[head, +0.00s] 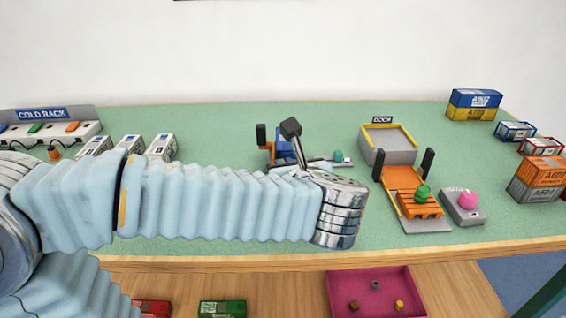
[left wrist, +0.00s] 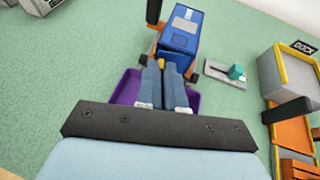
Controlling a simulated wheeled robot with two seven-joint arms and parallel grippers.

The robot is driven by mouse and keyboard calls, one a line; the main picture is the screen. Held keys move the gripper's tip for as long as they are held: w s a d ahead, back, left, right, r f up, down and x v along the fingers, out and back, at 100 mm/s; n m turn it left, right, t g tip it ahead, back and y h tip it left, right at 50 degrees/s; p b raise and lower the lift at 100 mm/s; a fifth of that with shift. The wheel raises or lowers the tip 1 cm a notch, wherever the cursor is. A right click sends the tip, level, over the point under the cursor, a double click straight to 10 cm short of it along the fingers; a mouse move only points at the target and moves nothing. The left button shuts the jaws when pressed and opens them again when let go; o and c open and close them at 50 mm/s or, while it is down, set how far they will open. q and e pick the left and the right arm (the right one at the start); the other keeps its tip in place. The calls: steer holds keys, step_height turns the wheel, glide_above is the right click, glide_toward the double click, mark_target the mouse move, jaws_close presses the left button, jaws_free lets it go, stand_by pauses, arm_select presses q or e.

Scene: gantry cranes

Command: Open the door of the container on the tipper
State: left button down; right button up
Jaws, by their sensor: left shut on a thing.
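In the head view the container (head: 283,149) is partly hidden behind my left arm. My left gripper (left wrist: 165,66) is at the low near end of the container, its fingers shut on a small yellow handle (left wrist: 160,64) there, mostly covered by the fingers. A purple tray (left wrist: 127,88) lies under the fingers. My right gripper is in neither view.
A grey plate with a teal knob (left wrist: 236,72) is right of the tipper. The grey dock (head: 390,152) and orange ramp (head: 402,182) stand farther right. Stacked containers (head: 537,178) fill the right edge. The cold rack (head: 50,120) is at the far left.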

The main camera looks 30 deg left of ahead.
arm_select(q)
steer(key=n+g, duration=0.1)
steer(key=d+n+g+y+p, duration=0.1)
steer(key=n+g+y+p, duration=0.1)
steer(key=shift+w+d+r+n+g, duration=0.15)
steer(key=shift+w+d+n+g, duration=0.05)
steer(key=shift+d+n+g, duration=0.15)
steer(key=n+g, duration=0.1)
steer(key=d+n+g+y+p, duration=0.1)
steer(key=g, duration=0.1)
steer(key=shift+w+n+y, duration=0.3)
steer(key=shift+n, duration=0.05)
steer(key=n+g, duration=0.1)
steer(key=g, duration=0.1)
steer(key=w+d+n+g, duration=0.1)
steer(key=n+g, duration=0.3)
steer(key=shift+w+d, duration=0.35)
steer(key=shift+w+d+n+g+h, duration=0.1)
steer(key=shift+w+n+g+h, duration=0.15)
steer(key=shift+n+g, duration=0.45)
steer(key=shift+w+n+g+h, duration=0.2)
steer(key=shift+n+g+h, duration=0.1)
steer(key=shift+n+g, duration=0.35)
steer(key=shift+w+d+n+g+h, duration=0.1)
steer(key=shift+w+n+g+h, duration=0.15)
steer(key=shift+n+g, duration=0.45)
steer(key=shift+a, duration=0.1)
steer(key=c, duration=1.2)
jaws_free()
steer(key=shift+c, duration=0.2)
